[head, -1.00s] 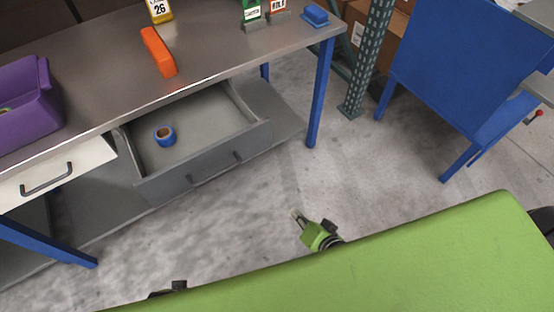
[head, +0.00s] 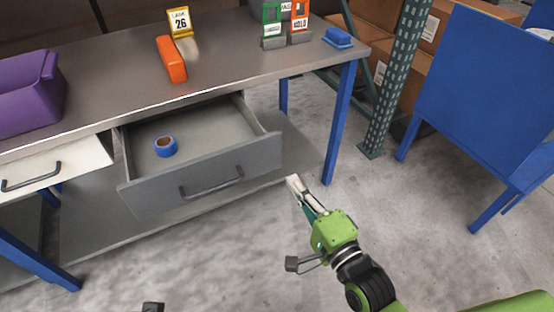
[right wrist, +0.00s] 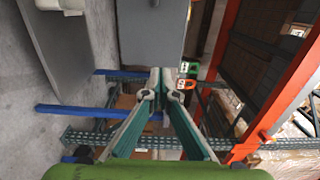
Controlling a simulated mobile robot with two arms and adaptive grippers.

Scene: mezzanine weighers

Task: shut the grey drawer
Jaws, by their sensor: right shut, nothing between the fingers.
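The grey drawer (head: 205,178) hangs pulled out under the workbench in the head view. Its front panel carries a dark bar handle (head: 212,187). A blue tape roll (head: 165,147) lies inside it, towards the left. My right gripper (head: 295,184) is shut and empty, in front of the bench and just right of the drawer's right front corner, apart from it in the picture. In the right wrist view the closed fingertips (right wrist: 161,78) point towards a grey panel (right wrist: 150,35), which looks like the drawer front. My left gripper is out of view.
A white drawer (head: 55,168) with a handle sits left of the grey one. The bench top (head: 110,70) holds a purple bin (head: 25,95), an orange object (head: 171,60) and sign holders. A blue bench leg (head: 340,125) stands at right. Floor in front is clear.

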